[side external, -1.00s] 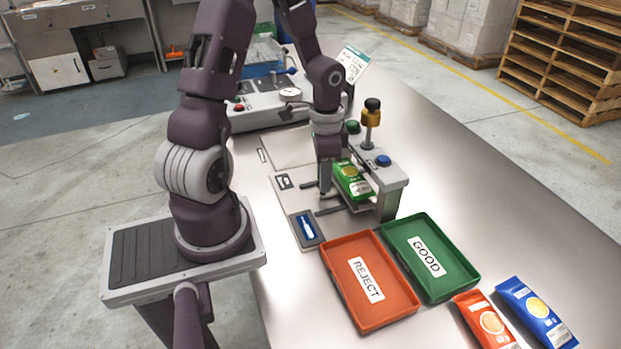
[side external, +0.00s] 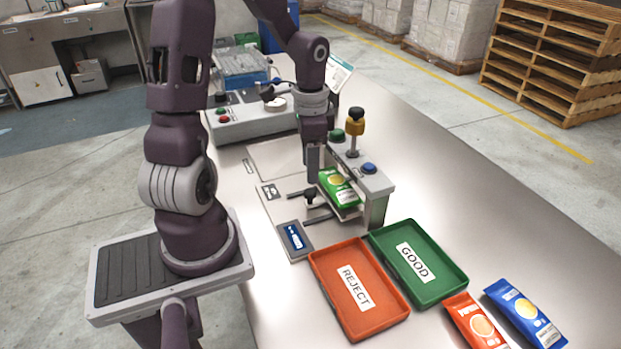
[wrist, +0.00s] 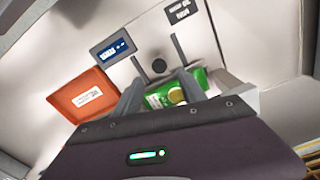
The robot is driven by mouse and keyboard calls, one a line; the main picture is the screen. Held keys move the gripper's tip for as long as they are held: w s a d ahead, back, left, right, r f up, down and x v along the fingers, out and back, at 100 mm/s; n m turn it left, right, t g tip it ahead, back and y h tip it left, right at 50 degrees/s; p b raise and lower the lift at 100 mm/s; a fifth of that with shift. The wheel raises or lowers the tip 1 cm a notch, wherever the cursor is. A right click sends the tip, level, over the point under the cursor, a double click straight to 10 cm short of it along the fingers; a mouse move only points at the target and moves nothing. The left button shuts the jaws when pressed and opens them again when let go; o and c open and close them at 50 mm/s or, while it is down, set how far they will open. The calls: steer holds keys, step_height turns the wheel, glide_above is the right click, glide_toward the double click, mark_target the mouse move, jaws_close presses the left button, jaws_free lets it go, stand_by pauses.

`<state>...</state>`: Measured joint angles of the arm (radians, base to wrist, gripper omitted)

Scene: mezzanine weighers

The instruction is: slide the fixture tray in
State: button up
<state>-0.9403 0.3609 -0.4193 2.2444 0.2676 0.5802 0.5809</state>
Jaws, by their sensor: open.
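The fixture tray (side external: 349,214) carries a green pouch (side external: 338,186) and sits at the bench station (side external: 375,190), beside its grey upright. Two dark rails (side external: 318,219) stick out toward the left. A black round knob (side external: 309,196) stands between them, in front of the pouch. My gripper (side external: 313,181) points down just above the knob, next to the pouch's near end. In the wrist view its open fingers (wrist: 166,91) straddle the green pouch (wrist: 172,94), with the knob (wrist: 158,66) beyond the fingertips. Much of the tray is hidden by the pouch and my gripper.
An orange REJECT tray (side external: 385,317) and a green GOOD tray (side external: 440,287) lie in front of the station. Orange (side external: 474,322) and blue (side external: 526,312) pouches lie to their right. A plunger (side external: 355,128) and blue button (side external: 369,168) top the station. A weigher (side external: 240,119) stands behind.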

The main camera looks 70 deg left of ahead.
steer(key=shift+r, duration=0.5)
steer(key=shift+c, duration=0.5)
